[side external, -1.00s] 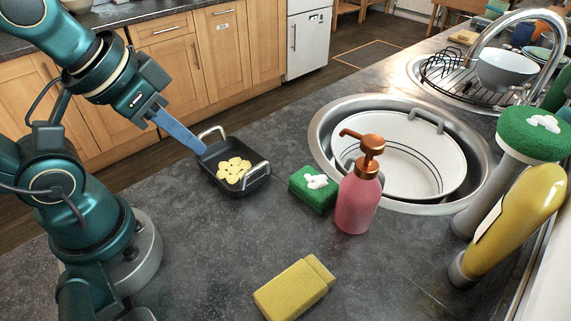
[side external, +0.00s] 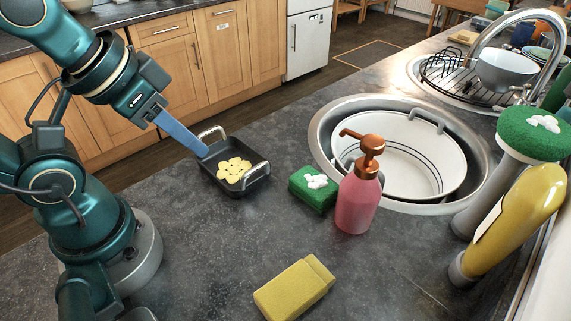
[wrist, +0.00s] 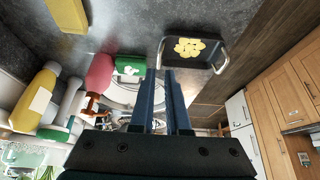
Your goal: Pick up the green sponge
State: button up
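The green sponge (side external: 309,196) lies on the dark counter with white foam on top. It is close beside the pink soap bottle (side external: 356,204), on the near side of the round sink. In the wrist view the sponge (wrist: 122,62) shows just left of my fingertips. My gripper (side external: 203,152) is raised over the left part of the counter, by the black pan, apart from the sponge. In the wrist view its two blue fingers (wrist: 166,74) have a gap between them with nothing held. In the side view one finger hides the other.
A black pan (side external: 258,186) with pale yellow pieces stands left of the sponge. A yellow sponge (side external: 295,288) lies at the front. A yellow bottle (side external: 515,218) and a green-topped brush (side external: 535,138) stand at the right. The sink (side external: 322,128) holds a white basin.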

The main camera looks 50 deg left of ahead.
jog(key=o, duration=1.2)
jog(key=shift+c, duration=0.2)
jog(key=w+r+m, duration=0.4)
jog(key=w+m, duration=0.1)
jog(key=m, duration=0.3)
jog(key=m+g, duration=0.3)
jog(key=m, duration=0.6)
send_over(307, 176)
jog(key=a, duration=0.2)
jog(key=s+x, duration=0.1)
jog(key=x, duration=0.5)
jog(key=f+g, duration=0.1)
jog(key=f, duration=0.1)
jog(key=d+f, duration=0.1)
jog(key=f, duration=0.2)
jog(key=d+f+m+g, duration=0.1)
jog(key=f, duration=0.2)
jog(key=shift+s+f+g, duration=0.1)
jog(key=shift+f+g, duration=0.15)
jog(key=shift+g, duration=0.05)
jog(key=shift+f, duration=2.5)
